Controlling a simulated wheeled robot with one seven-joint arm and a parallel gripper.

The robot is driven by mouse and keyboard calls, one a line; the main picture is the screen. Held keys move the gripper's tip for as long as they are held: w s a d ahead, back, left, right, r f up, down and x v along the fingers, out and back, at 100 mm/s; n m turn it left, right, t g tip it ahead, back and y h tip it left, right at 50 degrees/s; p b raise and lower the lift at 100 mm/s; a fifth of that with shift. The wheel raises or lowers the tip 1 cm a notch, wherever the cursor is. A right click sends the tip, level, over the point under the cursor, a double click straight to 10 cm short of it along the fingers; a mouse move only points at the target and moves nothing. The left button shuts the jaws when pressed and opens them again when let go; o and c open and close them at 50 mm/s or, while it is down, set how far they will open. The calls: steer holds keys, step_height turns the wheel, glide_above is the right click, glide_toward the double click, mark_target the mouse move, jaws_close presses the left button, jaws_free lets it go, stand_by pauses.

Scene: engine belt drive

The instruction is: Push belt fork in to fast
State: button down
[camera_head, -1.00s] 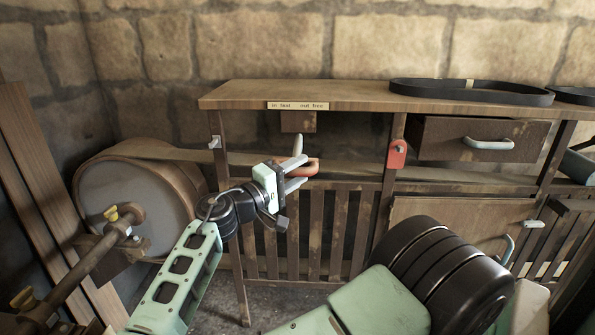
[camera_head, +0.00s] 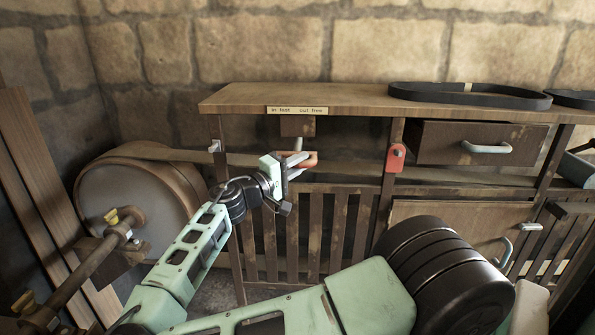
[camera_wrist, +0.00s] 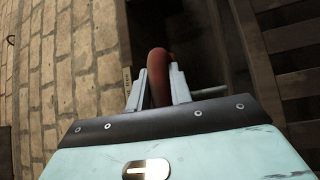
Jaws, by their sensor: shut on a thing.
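The belt fork (camera_head: 311,160) is an orange-red rounded piece under the front edge of the bench, just below a small wooden block. A grey pin stands upright beside it. My gripper (camera_head: 290,168) reaches it from the front left and is shut on it. In the wrist view the red end of the fork (camera_wrist: 159,62) sits between my two grey fingers. The label (camera_head: 297,110) above reads "in fast" at left and "out free" at right. The fork's far end is hidden in the dark behind.
A flat belt (camera_head: 350,170) runs behind the fork from the large drum (camera_head: 140,207) at left. A red bracket (camera_head: 396,158) is on the post to the right. Slatted panels (camera_head: 340,230) stand below. A black belt loop (camera_head: 470,94) lies on the bench top.

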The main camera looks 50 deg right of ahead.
steer(key=shift+w+d, duration=1.1)
steer(key=shift+d, duration=0.05)
steer(key=c, duration=1.3)
jaws_free()
steer(key=shift+d, duration=0.15)
steer(key=a, duration=0.5)
steer(key=w+a+f+b, duration=0.1)
steer(key=a, duration=0.5)
steer(key=w+a+f, duration=0.1)
steer(key=a, duration=0.5)
steer(key=shift+a+f+b, duration=0.1)
steer(key=shift+f+b, duration=0.1)
steer(key=shift+b, duration=0.1)
